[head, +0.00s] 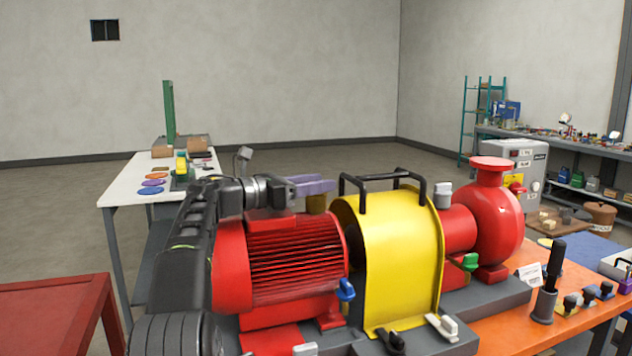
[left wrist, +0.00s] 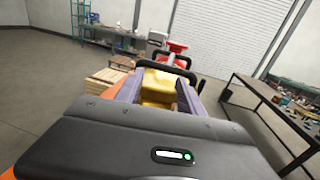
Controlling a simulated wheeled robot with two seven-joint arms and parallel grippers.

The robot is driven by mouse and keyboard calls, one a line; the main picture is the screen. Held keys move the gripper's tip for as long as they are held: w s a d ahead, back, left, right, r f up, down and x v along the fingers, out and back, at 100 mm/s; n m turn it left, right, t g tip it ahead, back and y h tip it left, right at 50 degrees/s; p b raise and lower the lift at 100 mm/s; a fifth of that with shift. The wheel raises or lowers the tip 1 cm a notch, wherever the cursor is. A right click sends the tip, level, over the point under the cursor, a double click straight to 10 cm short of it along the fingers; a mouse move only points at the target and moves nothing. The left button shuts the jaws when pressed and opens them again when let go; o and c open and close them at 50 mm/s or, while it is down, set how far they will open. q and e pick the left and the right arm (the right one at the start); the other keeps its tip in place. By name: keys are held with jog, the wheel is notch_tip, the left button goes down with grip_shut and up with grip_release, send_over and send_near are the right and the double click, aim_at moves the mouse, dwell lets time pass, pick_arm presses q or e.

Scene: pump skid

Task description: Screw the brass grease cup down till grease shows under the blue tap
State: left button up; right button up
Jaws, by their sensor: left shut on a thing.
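The brass grease cup (head: 316,203) sits on top of the red motor (head: 295,255), near its right end. My left gripper (head: 312,186) reaches in from the left above the motor, its purple fingers shut around the cup and hiding much of it. The left wrist view shows both purple fingers with yellow-brass surfaces between them; where cup and guard separate there is hard to tell. The blue tap (head: 345,290) is low on the motor's right end. I can make out no grease under it at this size. My right gripper is out of view.
A yellow guard (head: 400,250) with black handles (head: 385,180) stands close right of the cup. Beyond it are a grey-white cup (head: 443,195), a green tap (head: 470,262) and the red pump (head: 492,220). An orange bench (head: 520,330) holds an upright black-handled tool (head: 549,282).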

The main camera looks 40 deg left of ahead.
pick_arm(q)
jog(key=o, duration=1.4)
jog(key=shift+c, duration=0.2)
jog(key=shift+b+v, duration=0.75)
jog(key=shift+v, duration=3.15)
